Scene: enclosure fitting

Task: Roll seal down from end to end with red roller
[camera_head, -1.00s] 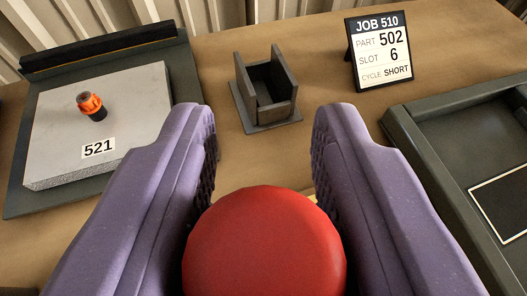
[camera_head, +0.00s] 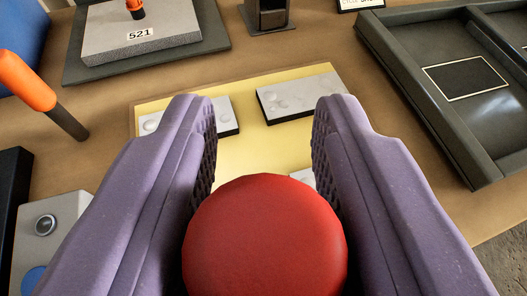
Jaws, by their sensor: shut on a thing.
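My gripper (camera_head: 264,112) has two purple fingers reaching up from the bottom of the view. A round red thing (camera_head: 264,240), which I take to be the red roller, sits between them and fills the lower middle. It hides where the fingers grip it. My gripper is shut on it, over the near part of a yellow mat (camera_head: 262,155). Grey plates with round marks lie on the mat, one at right (camera_head: 298,96) and one partly behind the left finger (camera_head: 224,113). I cannot make out the seal.
A grey block labelled 521 (camera_head: 150,40) with an orange-topped piece (camera_head: 136,8) lies at the back left. An orange-handled tool (camera_head: 25,80) stands at left. A grey box with a button (camera_head: 30,250) is lower left. A dark tray (camera_head: 400,85) is at right, a dark holder (camera_head: 268,15) at back.

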